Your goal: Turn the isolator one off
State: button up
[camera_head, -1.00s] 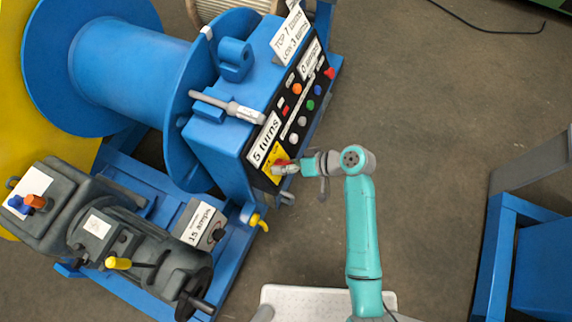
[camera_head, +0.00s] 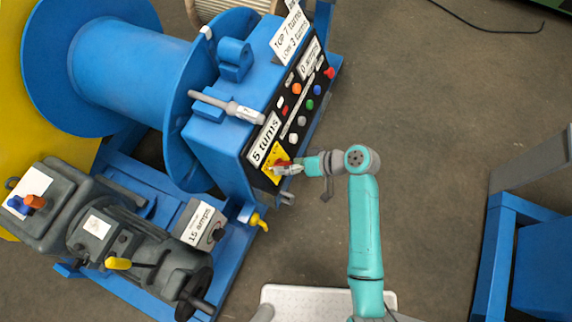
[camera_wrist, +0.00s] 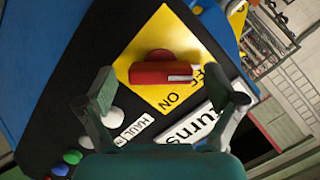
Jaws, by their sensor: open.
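The isolator is a red rotary handle (camera_wrist: 165,73) on a yellow plate (camera_wrist: 150,38) in the wrist view, with the letters "ON" readable on the plate below it. In the head view the red handle (camera_head: 281,164) shows only in part, beside my gripper (camera_head: 288,168) at the lower end of the black control panel. My gripper (camera_wrist: 172,98) is open in the wrist view, its two fingers spread to the left and right of the handle. I see no contact between the fingers and the handle.
The black panel (camera_head: 284,128) carries several coloured buttons and a "5 turns" label (camera_head: 264,139). A blue drum (camera_head: 130,60) stands to the left, a grey motor (camera_head: 120,235) at lower left. A yellow-handled valve (camera_head: 258,221) sits below the panel.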

jog(key=v, duration=1.1)
jog(key=shift+a+f, duration=0.1)
